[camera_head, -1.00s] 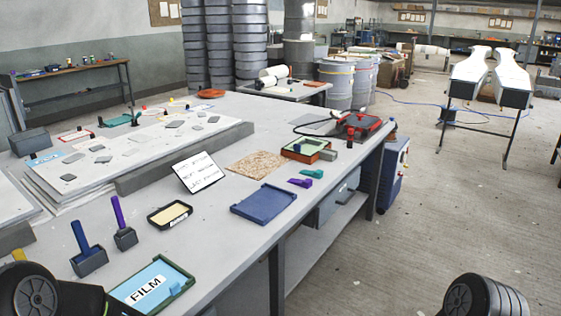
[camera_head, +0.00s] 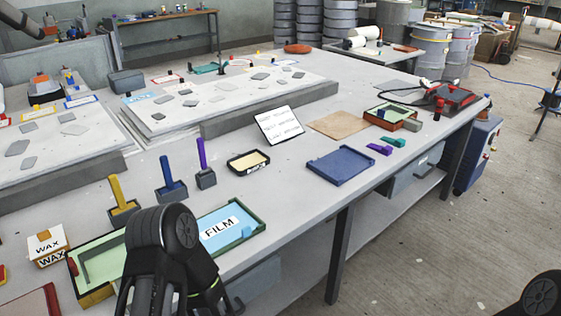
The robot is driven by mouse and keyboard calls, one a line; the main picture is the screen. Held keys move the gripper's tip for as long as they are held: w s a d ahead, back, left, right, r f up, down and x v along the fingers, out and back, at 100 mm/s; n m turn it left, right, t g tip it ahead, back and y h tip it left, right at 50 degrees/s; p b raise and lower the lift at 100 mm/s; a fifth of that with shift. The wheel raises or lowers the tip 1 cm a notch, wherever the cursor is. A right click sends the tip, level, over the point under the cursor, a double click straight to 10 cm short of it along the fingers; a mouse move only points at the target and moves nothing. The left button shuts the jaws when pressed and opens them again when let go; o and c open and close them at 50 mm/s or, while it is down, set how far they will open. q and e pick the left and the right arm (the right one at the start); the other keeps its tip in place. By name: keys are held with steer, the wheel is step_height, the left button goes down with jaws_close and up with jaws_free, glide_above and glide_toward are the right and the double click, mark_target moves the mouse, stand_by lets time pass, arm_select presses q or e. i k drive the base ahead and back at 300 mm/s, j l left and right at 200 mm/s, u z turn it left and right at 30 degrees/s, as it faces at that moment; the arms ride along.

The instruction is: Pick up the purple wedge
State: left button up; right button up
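The purple wedge (camera_head: 380,149) lies on the long grey table, right of the blue tray (camera_head: 342,164) and apart from it. A similar teal wedge (camera_head: 393,141) lies just behind and to its right. A dark part of my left arm stands at the bottom, in front of the film tray (camera_head: 243,237), far to the left of the purple wedge. I cannot make out fingertips of my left gripper there. Only a round joint of my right arm shows at the bottom right corner. My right gripper is out of view. Nothing touches the purple wedge.
A green-rimmed tray with small parts (camera_head: 374,118) and a red-and-black device (camera_head: 450,99) stand behind the wedges. A tan mat (camera_head: 338,124) and a white sign (camera_head: 279,126) are to the left. Upright tools, a wax box (camera_head: 47,246) and trays line the near left edge.

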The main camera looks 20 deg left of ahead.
mark_target(387, 150)
steer(key=u, duration=1.75)
steer(key=z, duration=1.9)
steer(key=i+l+z, duration=0.2)
steer(key=i+z, duration=0.2)
steer(key=i, duration=0.55)
steer(key=i+z, duration=0.45)
steer(key=i, duration=0.55)
